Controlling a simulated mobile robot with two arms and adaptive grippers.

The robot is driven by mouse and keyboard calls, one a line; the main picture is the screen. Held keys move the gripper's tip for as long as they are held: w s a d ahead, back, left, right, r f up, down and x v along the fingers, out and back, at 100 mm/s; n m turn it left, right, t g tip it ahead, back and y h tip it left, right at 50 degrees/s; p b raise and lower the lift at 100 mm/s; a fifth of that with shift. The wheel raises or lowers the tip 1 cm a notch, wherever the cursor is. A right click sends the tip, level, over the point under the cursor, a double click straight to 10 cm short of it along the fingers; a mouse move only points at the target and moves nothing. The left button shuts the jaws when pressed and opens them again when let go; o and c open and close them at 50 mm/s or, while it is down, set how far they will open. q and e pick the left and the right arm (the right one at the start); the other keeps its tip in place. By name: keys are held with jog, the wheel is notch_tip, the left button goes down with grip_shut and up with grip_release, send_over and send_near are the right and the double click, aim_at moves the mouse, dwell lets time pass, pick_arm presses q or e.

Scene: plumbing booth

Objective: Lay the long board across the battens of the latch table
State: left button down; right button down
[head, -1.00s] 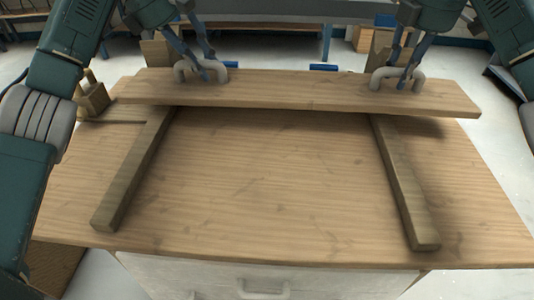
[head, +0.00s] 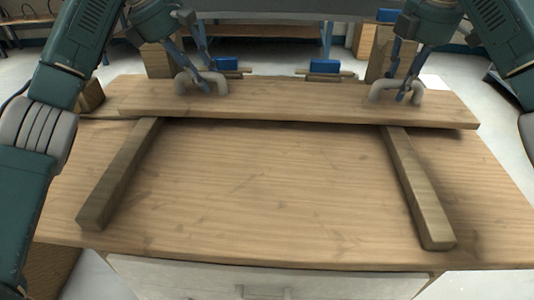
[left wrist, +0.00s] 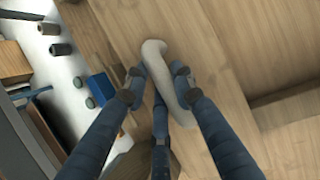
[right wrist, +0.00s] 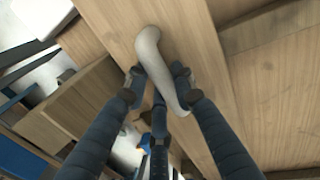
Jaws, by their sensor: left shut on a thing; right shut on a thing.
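The long board (head: 290,103) lies crosswise over the far ends of the left batten (head: 120,175) and the right batten (head: 418,185) on the latch table (head: 270,195). I cannot tell whether it touches them or hangs just above. My left gripper (head: 202,82) is shut on the board's left handle (head: 181,83), which also shows in the left wrist view (left wrist: 155,60). My right gripper (head: 402,90) is shut on the right handle (head: 376,92), also seen in the right wrist view (right wrist: 147,48). The batten parts under the board are hidden.
Blue clamp-like parts (head: 325,67) stand behind the board at the table's far edge. A wooden block (head: 90,96) is at the far left. Upright wooden pieces (head: 380,55) stand behind. The tabletop between the battens is clear.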

pick_arm(q)
jog(key=c, duration=1.8)
grip_release()
jog(key=shift+f, duration=0.25)
pick_arm(e)
jog(key=c, duration=1.8)
grip_release()
jog(key=shift+f, duration=0.25)
pick_arm(q)
jog(key=o, duration=0.4)
jog(key=shift+r, duration=0.1)
jog(key=shift+c, duration=0.2)
pick_arm(e)
jog(key=o, duration=0.4)
jog(key=shift+r, duration=0.1)
jog(key=shift+c, duration=0.2)
pick_arm(q)
jog(key=shift+s, duration=0.1)
jog(key=shift+a+r, duration=0.2)
jog(key=shift+r, duration=0.3)
jog(key=v, duration=1.1)
pick_arm(e)
notch_tip(320, 180, up, 12)
jog(key=s, duration=0.2)
jog(key=shift+s, duration=0.2)
pick_arm(q)
jog(key=shift+d, duration=0.1)
